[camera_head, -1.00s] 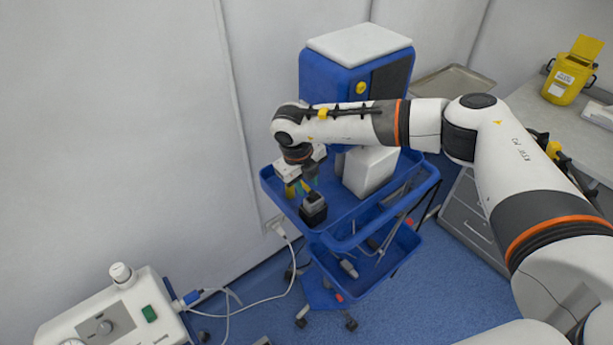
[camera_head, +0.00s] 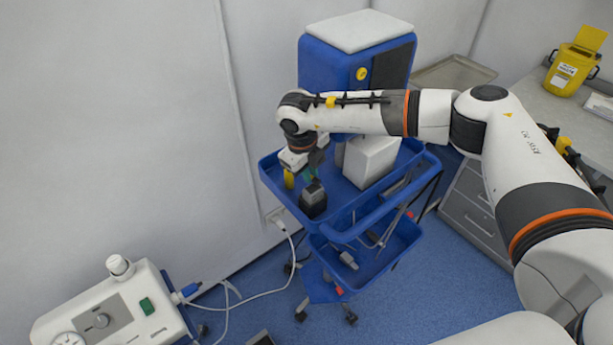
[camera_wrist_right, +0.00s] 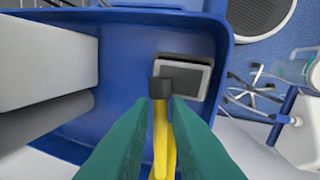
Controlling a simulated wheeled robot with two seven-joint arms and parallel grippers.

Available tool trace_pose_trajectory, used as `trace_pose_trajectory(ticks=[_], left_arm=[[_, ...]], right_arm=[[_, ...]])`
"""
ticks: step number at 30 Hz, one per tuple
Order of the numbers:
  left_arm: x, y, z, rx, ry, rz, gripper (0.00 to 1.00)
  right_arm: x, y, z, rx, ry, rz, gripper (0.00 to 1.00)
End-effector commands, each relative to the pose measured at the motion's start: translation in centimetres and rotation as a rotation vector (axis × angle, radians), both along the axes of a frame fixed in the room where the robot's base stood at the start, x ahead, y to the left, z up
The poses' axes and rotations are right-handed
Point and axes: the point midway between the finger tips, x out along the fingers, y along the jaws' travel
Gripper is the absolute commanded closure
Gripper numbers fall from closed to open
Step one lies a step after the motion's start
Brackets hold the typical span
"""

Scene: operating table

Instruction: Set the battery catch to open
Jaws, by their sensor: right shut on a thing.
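My right gripper (camera_head: 311,178) is over the blue trolley tray, just above a dark box (camera_head: 313,204) that stands near the tray's left edge. In the right wrist view its two green fingers (camera_wrist_right: 162,102) close in on a yellow piece (camera_wrist_right: 161,140) with a black end (camera_wrist_right: 161,88). The grey-topped dark box (camera_wrist_right: 184,80) sits just beyond the fingertips. I cannot tell whether the black end touches it. No battery catch can be made out. My left gripper is not in view.
A white device (camera_head: 110,312) with cables stands at the lower left. A yellow bin (camera_head: 574,66) is on the counter at the right.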

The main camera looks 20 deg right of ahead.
Motion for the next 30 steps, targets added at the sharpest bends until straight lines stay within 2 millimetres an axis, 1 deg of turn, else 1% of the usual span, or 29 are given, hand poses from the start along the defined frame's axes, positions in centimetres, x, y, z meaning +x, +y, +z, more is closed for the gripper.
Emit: trace_pose_trajectory(ticks=[1,4,8,16,17,19,27,30], left_arm=[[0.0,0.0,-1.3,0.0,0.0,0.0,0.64],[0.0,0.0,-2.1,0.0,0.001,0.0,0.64],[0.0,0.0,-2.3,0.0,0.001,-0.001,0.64],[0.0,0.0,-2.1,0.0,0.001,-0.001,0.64],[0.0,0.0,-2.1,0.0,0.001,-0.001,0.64],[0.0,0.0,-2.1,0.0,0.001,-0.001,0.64],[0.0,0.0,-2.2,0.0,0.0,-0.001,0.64],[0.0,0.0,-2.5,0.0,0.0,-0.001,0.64]], right_arm=[[0.2,-0.3,-0.5,0.003,-0.005,0.035,1.0],[0.5,-0.7,-0.3,0.002,-0.005,0.097,1.0],[0.6,-1.0,0.0,0.001,-0.006,0.134,1.0],[0.6,-0.9,0.2,0.001,-0.005,0.136,1.0],[0.6,-0.9,0.2,0.001,-0.005,0.136,0.79],[0.6,-0.9,0.2,0.001,-0.005,0.136,0.68],[0.5,-0.9,0.1,0.0,-0.003,0.135,0.67],[0.5,-0.8,0.5,0.001,-0.005,0.136,0.67]])
